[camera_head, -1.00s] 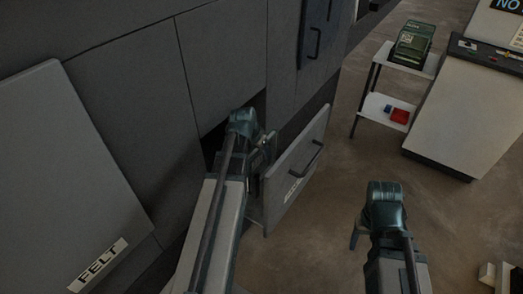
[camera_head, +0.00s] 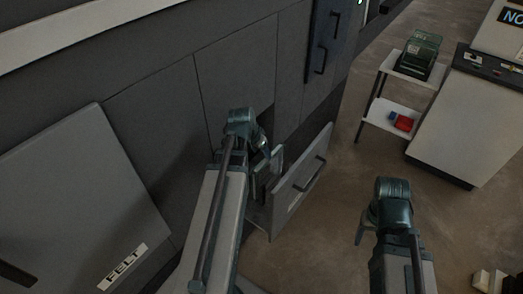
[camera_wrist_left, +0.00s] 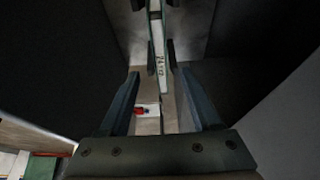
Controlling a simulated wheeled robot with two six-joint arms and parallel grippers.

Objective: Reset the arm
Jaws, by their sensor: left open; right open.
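My left gripper (camera_head: 266,170) is open beside the inner side of a pulled-out drawer with a grey front (camera_head: 300,182) and a dark handle. It also shows in the left wrist view (camera_wrist_left: 165,85), its two fingers apart. A narrow pale strip with small dark lettering (camera_wrist_left: 159,60) lies beyond and between the fingers there; I cannot tell whether it touches them. My right gripper (camera_head: 362,232) is open over bare floor to the right of the drawer; its arm partly hides it.
Grey cabinets (camera_head: 235,75) stand behind the left arm. A panel labelled FELT (camera_head: 80,190) is at left. A white two-level stand (camera_head: 385,118) holds a green device (camera_head: 419,52) and red and blue items (camera_head: 403,122). A pale cabinet (camera_head: 470,120) stands right. Brown floor between is open.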

